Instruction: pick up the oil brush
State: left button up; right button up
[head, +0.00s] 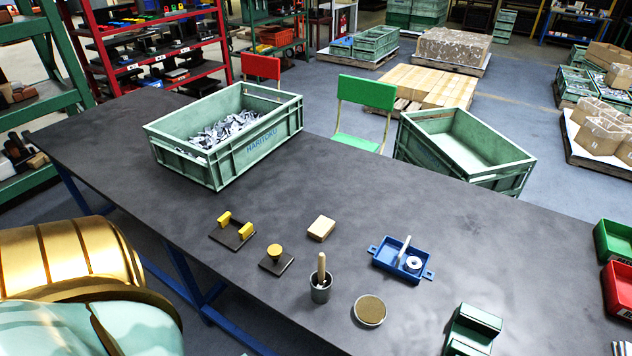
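What looks like the oil brush (321,265) stands upright, with its pale wooden handle sticking up out of a small grey metal pot (320,291). The pot is on the dark table, left of a round tin. The brush's lower end is hidden inside the pot. Neither of my grippers is in view. A gold and mint-coloured part at the lower left looks like part of my own arm, and no fingers show on it.
Around the pot on the dark table (250,310) are a round tin (370,310), a wooden block (321,228), a yellow-knobbed plate (275,259), a yellow-handled plate (232,232) and a blue tray (390,268). A green crate (240,155) of metal parts stands farther back.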

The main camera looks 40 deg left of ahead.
aim_at(321, 258)
jog(key=i+j+u, duration=0.1)
jog(key=j+u, duration=0.35)
jog(key=i+j+u, duration=0.1)
jog(key=u, duration=0.4)
jog(key=i+j, duration=0.05)
jog(key=j, duration=0.05)
